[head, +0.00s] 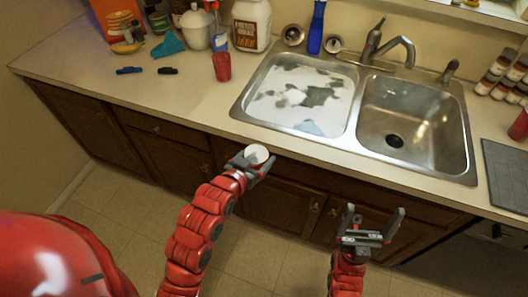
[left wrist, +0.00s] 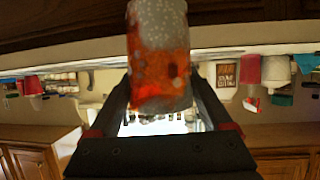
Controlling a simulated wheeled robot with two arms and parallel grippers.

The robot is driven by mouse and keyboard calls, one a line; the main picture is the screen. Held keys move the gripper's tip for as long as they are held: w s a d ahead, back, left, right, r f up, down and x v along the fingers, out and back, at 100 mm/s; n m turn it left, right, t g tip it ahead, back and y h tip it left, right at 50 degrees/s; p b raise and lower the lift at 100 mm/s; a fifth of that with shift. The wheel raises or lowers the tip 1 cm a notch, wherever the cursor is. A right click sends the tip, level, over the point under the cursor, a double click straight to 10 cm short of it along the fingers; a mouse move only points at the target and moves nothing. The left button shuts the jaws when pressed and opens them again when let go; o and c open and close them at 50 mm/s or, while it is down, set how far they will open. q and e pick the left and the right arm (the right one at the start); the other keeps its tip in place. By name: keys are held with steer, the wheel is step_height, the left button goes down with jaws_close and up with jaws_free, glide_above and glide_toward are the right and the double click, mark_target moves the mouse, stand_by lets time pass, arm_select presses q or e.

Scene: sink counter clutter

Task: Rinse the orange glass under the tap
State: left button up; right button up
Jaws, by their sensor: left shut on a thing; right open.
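My left gripper (head: 254,165) is shut on the orange glass (left wrist: 160,65), in front of the counter edge and below the left basin in the head view. In the left wrist view the glass is orange with whitish speckled patches and stands between the fingers. In the head view only its pale round end (head: 257,153) shows. The tap (head: 396,44) is behind the sink, its spout over the right basin (head: 408,120). That basin looks empty, with a dark drain. I cannot see water running. My right gripper (head: 373,222) is open and empty, in front of the cabinets.
The left basin (head: 300,95) holds a white and grey-green patchy surface. A red cup (head: 221,67), a white jug (head: 251,25) and a teal cloth (head: 168,45) are on the counter's left. A dark mat (head: 505,172) is right of the sink. The front counter strip is clear.

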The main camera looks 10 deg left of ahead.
arm_select(q)
steer(key=s+a+f+n+y, duration=0.3)
steer(key=a+f+y, duration=0.1)
steer(key=a, duration=0.2)
steer(key=shift+s+a+f+t, duration=0.2)
steer(key=shift+a+f+t, duration=0.15)
steer(key=shift+t, duration=0.05)
stand_by(0.5)
